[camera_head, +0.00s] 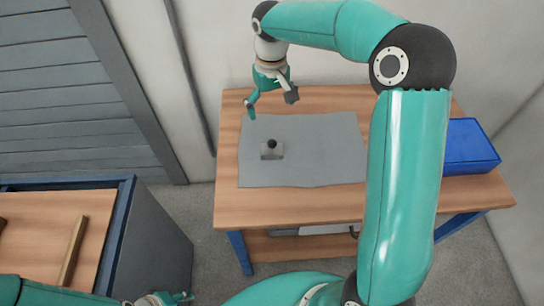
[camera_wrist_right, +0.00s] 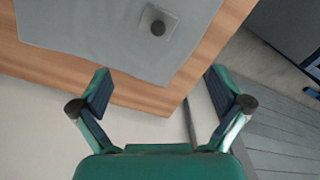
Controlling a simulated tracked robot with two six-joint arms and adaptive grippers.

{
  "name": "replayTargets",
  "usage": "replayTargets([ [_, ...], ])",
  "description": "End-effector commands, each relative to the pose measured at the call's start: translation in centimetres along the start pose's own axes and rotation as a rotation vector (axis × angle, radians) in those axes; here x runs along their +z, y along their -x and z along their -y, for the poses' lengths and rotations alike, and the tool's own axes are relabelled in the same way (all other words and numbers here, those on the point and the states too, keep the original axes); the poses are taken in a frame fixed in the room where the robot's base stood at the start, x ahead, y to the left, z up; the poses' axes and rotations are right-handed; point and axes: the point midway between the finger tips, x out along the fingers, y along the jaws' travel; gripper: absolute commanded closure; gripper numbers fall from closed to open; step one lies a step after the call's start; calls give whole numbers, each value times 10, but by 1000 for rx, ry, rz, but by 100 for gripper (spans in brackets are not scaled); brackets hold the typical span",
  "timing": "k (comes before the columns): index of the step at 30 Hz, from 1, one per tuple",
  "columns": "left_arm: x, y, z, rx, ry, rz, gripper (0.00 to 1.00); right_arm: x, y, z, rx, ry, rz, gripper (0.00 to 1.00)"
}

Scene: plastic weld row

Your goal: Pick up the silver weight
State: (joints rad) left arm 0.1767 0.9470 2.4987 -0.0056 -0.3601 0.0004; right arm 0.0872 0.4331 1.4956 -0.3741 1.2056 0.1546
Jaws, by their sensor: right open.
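The silver weight (camera_head: 272,150) is a small block with a dark round knob on top. It sits on the grey mat (camera_head: 320,160) on the wooden table, toward the mat's left side. It also shows in the right wrist view (camera_wrist_right: 158,22), near the top, beyond the fingertips. My right gripper (camera_head: 270,103) is open and empty, above the table's back left part and apart from the weight. Its two fingers show spread in the right wrist view (camera_wrist_right: 157,88). My left gripper (camera_head: 178,298) is at the bottom edge of the head view, partly cut off.
A blue bin (camera_head: 469,147) stands at the table's right, partly behind my right arm. A second bench (camera_head: 40,225) with a wooden bar (camera_head: 73,250) is at the lower left. The mat around the weight is clear. A wall rises behind the table (camera_head: 228,205).

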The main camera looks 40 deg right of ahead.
Motion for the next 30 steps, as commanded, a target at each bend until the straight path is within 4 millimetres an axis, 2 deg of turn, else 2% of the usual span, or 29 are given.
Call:
replayTargets([
  [1,0,-7,3,0,0,0,60,0,-9,0,0,-1,1,0],
  [5,0,-7,2,0,0,0,60,0,-20,-1,1,-3,3,0],
  [8,0,-5,2,0,0,0,60,1,-36,-2,0,-3,4,0],
  [18,0,0,0,0,0,0,60,1,-105,-2,0,-4,4,0],
  [30,0,7,-3,0,0,0,60,1,-138,-4,0,-5,4,0],
])
